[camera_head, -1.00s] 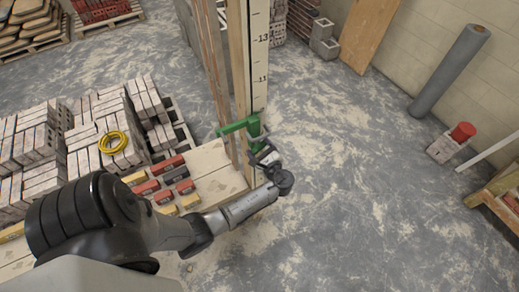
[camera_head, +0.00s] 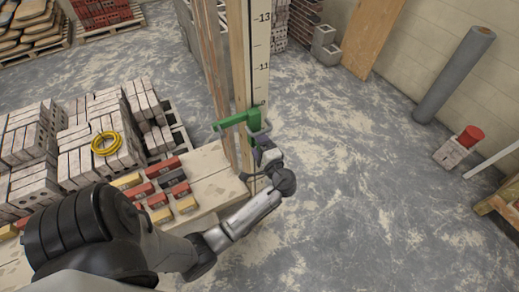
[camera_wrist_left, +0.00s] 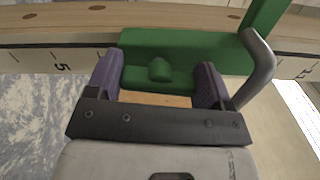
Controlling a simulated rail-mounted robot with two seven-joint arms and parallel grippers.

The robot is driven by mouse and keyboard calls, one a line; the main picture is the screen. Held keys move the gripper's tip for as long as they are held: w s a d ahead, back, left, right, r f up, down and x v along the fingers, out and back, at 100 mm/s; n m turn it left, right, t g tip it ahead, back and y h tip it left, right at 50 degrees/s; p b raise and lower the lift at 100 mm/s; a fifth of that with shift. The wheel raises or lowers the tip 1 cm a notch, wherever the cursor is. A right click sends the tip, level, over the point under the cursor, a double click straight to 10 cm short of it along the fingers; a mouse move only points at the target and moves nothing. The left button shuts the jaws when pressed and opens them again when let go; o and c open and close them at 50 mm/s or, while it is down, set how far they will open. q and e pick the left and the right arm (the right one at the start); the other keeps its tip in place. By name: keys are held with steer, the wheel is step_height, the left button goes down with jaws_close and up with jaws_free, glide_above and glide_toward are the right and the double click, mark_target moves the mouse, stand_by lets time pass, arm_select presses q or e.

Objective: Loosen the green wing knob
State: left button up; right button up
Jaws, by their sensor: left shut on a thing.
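A green clamp (camera_head: 236,119) sits on the upright timber and the white measuring staff (camera_head: 260,60). The wrist view shows its green body (camera_wrist_left: 200,42) across the staff. The green wing knob (camera_wrist_left: 159,72), a wide piece with a raised middle, lies between the two purple fingers. My left gripper (camera_wrist_left: 160,84) is shut on the knob, one finger at each end. In the head view my left gripper (camera_head: 262,146) is at the clamp's near side and hides the knob. My right gripper is not in view.
A grey curved bar (camera_wrist_left: 259,68) stands close beside the right finger. Pale stacked bricks (camera_head: 90,150) with a yellow coil (camera_head: 107,143) and several coloured blocks (camera_head: 160,185) are on the left. Open floor (camera_head: 350,180) lies to the right.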

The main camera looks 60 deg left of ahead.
arm_select(q)
steer(key=shift+f+n+b, duration=0.1)
steer(key=shift+n+b, duration=0.65)
steer(key=shift+n, duration=0.15)
steer(key=o, duration=0.9)
steer(key=d+b, duration=0.3)
steer(key=d, duration=1)
steer(key=shift+d, duration=0.4)
